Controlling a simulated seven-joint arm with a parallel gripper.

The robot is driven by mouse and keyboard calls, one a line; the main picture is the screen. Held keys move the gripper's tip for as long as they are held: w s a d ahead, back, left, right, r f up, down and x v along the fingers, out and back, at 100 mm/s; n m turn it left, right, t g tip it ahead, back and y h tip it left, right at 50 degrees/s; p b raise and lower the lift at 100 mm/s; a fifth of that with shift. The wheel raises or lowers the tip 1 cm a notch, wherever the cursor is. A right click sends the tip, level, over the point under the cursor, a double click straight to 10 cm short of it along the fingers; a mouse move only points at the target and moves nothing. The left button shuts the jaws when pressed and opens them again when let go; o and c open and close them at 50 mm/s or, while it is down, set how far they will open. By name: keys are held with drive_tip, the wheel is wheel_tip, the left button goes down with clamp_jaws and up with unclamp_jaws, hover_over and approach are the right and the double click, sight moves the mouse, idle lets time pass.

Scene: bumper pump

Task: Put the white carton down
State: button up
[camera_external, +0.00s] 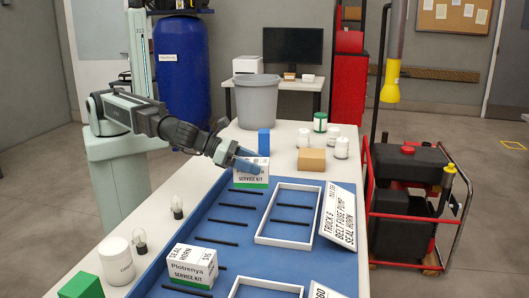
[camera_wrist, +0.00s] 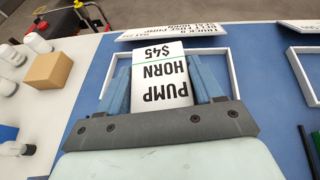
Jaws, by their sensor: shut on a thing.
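A white carton (camera_external: 251,179) with a green band and black print is at the far end of the blue mat in the external view. My gripper (camera_external: 248,163) is shut on it from above, with blue fingers on its two sides. In the wrist view the carton (camera_wrist: 160,82), printed "PUMP HORN $45", sits between the fingers of my gripper (camera_wrist: 163,88). I cannot tell whether its underside touches the mat. A second white carton (camera_external: 190,268), printed "Plotrenya SERVICE KIT", stands at the near left of the mat.
A white rectangular frame (camera_external: 258,237) lies on the blue mat (camera_external: 215,232), with a tilted sign (camera_external: 337,216) beside it. Another frame (camera_external: 236,291) is nearer. A cardboard box (camera_external: 312,160), a blue block (camera_external: 264,141), white jars (camera_external: 341,148) and a grey bin (camera_external: 258,101) stand around.

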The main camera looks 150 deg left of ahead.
drive_tip(key=s+a+r+n+g+y, duration=0.15)
drive_tip(key=s+a, duration=0.25)
drive_tip(key=a, duration=0.5)
drive_tip(key=s+a+n+g, duration=0.1)
drive_tip(key=s+a+g, duration=0.15)
drive_tip(key=a, duration=0.65)
wheel_tip(320, 180, up, 2)
drive_tip(key=n+g, duration=0.4)
drive_tip(key=n, duration=0.1)
hover_over(312, 152)
drive_tip(key=shift+m+y, duration=0.25)
drive_tip(key=shift+y, duration=0.2)
drive_tip(key=shift+w+d+f, duration=0.1)
drive_tip(key=shift+f, duration=2.05)
drive_tip(key=shift+w+d+f, duration=0.1)
drive_tip(key=shift+f, duration=2.05)
drive_tip(key=shift+f, duration=0.1)
drive_tip(key=o, duration=1.3)
